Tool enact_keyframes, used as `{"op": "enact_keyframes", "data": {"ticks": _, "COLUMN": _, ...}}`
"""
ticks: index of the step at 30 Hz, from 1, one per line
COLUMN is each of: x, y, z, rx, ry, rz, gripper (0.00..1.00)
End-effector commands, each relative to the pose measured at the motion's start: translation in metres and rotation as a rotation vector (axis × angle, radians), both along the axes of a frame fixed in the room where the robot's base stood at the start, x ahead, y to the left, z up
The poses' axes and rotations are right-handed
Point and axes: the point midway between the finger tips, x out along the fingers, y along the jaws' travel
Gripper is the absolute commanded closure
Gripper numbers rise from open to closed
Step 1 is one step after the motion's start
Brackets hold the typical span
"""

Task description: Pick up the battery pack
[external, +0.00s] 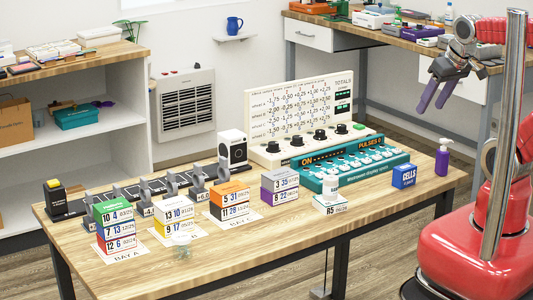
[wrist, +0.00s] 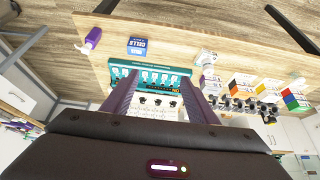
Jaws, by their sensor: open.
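The thing that fits the battery pack is a small blue box (external: 404,177) marked CELLS. It stands upright on the table near its right end, beside the teal switch panel.
The teal panel (external: 352,163) lies left of the box. A white R5 box (external: 330,204) and stacks of numbered boxes (external: 230,201) stand further left. The table front (external: 370,212) near the blue box is clear.

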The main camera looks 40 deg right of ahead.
Motion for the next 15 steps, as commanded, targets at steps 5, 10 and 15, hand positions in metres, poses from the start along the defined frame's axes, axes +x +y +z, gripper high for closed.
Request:
{"op": "enact_keyframes", "data": {"ticks": 5, "x": 0.0, "y": 0.001, "z": 0.001, "rx": 0.0, "ry": 0.0, "rz": 0.004, "gripper": 0.47}}
{"op": "enact_keyframes", "data": {"ticks": 10, "x": 0.003, "y": 0.009, "z": -0.012, "rx": -0.001, "ry": 0.045, "rz": 0.031, "gripper": 0.47}}
{"op": "enact_keyframes", "data": {"ticks": 15, "x": 0.009, "y": 0.02, "z": -0.036, "rx": -0.006, "ry": 0.135, "rz": 0.07, "gripper": 0.47}}
